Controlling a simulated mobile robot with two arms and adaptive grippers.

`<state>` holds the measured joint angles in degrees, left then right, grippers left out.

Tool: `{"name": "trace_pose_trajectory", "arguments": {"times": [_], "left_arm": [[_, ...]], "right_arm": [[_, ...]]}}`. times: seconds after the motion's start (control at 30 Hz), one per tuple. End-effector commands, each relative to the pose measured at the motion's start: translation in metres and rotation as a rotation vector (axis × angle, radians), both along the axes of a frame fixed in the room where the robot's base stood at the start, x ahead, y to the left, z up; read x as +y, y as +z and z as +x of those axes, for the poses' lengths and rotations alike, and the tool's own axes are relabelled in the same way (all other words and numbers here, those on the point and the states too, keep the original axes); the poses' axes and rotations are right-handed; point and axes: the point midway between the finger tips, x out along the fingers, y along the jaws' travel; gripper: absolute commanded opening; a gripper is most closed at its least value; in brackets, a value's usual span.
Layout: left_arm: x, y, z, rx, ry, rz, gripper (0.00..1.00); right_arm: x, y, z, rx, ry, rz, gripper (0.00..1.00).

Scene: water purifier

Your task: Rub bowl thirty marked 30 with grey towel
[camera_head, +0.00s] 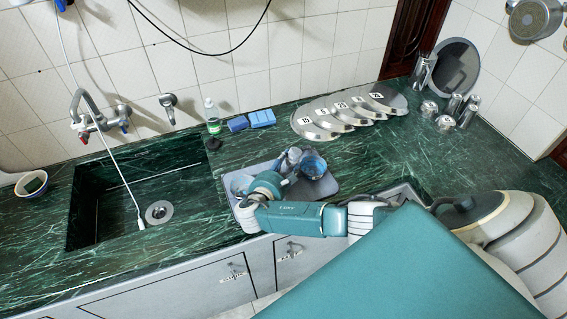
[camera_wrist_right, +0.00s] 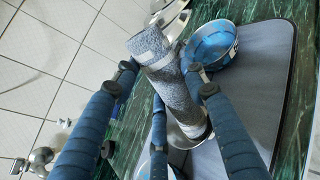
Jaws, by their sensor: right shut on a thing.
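My right gripper (camera_head: 287,172) is over the grey tray (camera_head: 327,187) on the counter. In the right wrist view, the fingers of my right gripper (camera_wrist_right: 163,70) are closed around a rolled grey towel (camera_wrist_right: 176,92). A metal bowl with a blue inside (camera_wrist_right: 212,45) sits on the tray (camera_wrist_right: 262,110) beside the towel; it also shows in the head view (camera_head: 314,165). Another metal bowl (camera_wrist_right: 184,138) is partly hidden under the towel's lower end. I cannot read a 30 on either bowl. My left gripper is not in view.
A sink (camera_head: 125,200) with a tap lies left of the tray. Several numbered metal lids (camera_head: 345,115) lie behind it. Blue sponges (camera_head: 262,118) and a bottle (camera_head: 211,112) stand near the wall. Metal canisters (camera_head: 455,105) stand at the right.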

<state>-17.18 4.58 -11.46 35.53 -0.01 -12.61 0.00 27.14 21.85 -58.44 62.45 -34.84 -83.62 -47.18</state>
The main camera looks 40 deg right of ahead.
Motion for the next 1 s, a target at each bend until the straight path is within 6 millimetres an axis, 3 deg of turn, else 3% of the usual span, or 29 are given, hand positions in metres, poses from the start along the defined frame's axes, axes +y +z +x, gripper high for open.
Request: {"name": "trace_pose_trajectory", "arguments": {"times": [0.7,1.0], "left_arm": [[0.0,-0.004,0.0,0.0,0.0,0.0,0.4],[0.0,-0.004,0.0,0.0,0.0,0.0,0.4]], "right_arm": [[-0.019,-0.001,0.006,-0.002,-0.001,-0.001,0.16],[-0.012,-0.001,0.008,-0.001,0.001,0.0,0.16]]}}
